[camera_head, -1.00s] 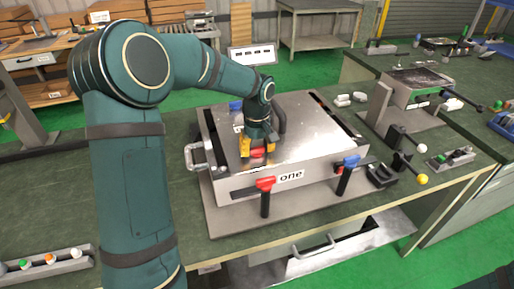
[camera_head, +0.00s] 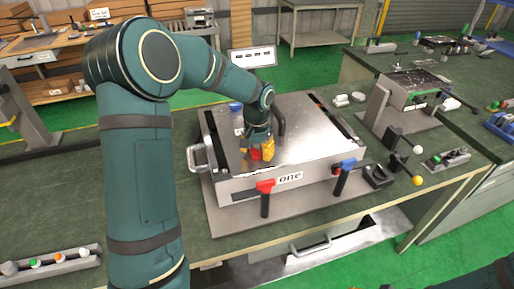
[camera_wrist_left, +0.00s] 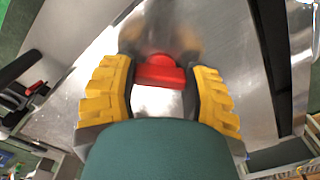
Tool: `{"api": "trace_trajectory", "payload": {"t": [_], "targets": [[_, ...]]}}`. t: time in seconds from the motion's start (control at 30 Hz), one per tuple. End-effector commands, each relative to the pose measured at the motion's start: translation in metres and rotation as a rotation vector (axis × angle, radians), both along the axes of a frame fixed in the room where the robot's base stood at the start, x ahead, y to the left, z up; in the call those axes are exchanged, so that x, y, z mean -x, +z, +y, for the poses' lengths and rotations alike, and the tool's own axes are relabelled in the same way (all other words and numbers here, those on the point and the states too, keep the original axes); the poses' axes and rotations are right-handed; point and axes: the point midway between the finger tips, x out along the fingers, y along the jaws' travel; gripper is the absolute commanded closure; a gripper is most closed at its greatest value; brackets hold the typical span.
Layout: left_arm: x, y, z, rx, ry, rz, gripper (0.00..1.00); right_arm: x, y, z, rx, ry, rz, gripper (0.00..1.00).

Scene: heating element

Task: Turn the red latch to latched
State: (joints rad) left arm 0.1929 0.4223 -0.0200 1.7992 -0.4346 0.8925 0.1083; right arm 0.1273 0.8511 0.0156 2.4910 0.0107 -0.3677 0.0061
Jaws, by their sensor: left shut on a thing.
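A red latch (camera_head: 256,154) sits on top of the large metal box (camera_head: 310,130), partly hidden by my left gripper. My left gripper (camera_head: 258,152), with yellow fingers, points down at the box top and is shut on this latch. In the left wrist view the red latch (camera_wrist_left: 160,72) lies crosswise between the two yellow fingers (camera_wrist_left: 155,95), its ends close against them. A second red handle (camera_head: 265,186) stands on a black post at the box's front, left of the "one" label. My right gripper is not in view.
A blue handle (camera_head: 345,165) stands at the box's front right. A metal side handle (camera_head: 197,157) sticks out on the left, and a dark bent handle (camera_head: 280,119) rises behind my gripper. The green bench top (camera_head: 60,205) is largely clear at left.

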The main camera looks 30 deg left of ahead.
Motion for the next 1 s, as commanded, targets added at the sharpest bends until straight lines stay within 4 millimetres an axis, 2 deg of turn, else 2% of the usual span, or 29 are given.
{"api": "trace_trajectory", "payload": {"t": [0.6, 1.0], "targets": [[0.0, 0.001, 0.0, 0.0, -0.55, -0.001, 0.86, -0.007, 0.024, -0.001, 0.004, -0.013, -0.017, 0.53], [0.0, 0.001, 0.0, 0.0, -0.739, -0.001, 0.86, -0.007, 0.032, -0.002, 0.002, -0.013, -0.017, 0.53]]}}
